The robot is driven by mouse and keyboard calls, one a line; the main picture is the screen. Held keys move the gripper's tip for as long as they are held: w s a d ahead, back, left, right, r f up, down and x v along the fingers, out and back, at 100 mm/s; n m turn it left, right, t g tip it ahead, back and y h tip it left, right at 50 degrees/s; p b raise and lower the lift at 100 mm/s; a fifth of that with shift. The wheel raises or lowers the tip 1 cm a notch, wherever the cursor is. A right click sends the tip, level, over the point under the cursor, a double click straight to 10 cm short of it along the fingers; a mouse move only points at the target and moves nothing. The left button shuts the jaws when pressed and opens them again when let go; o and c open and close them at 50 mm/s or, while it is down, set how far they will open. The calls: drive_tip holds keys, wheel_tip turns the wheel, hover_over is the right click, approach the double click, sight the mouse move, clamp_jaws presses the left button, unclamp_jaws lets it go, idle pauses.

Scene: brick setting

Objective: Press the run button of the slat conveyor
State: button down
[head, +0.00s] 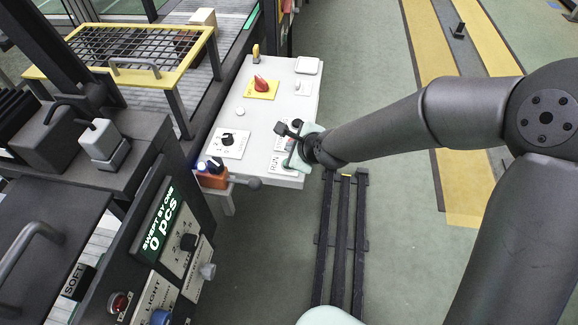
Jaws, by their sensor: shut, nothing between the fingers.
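A light grey control panel (257,118) stands in the middle of the head view. A white plate (276,163) with lettering that seems to read RUN lies near its front right corner, partly covered by my gripper. The run button's cap is hard to make out behind the fingers. My gripper (288,146) is shut and empty, over the right edge of the panel close to this plate. I cannot tell whether it touches anything. A dark round control (296,124) shows just behind the gripper.
The panel also carries a red knob (261,84) on yellow, a white button (240,112) and a black selector (227,138). An orange box (212,178) with a lever sits at its front left. A dark machine (150,240) fills the left. Floor at right is mostly open.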

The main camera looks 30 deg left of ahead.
drive_tip(key=shift+f+b, duration=0.95)
drive_tip(key=shift+f, duration=0.7)
drive_tip(key=shift+f, duration=0.1)
idle(0.6)
drive_tip(key=shift+f+b, duration=0.3)
drive_tip(key=shift+b, duration=0.1)
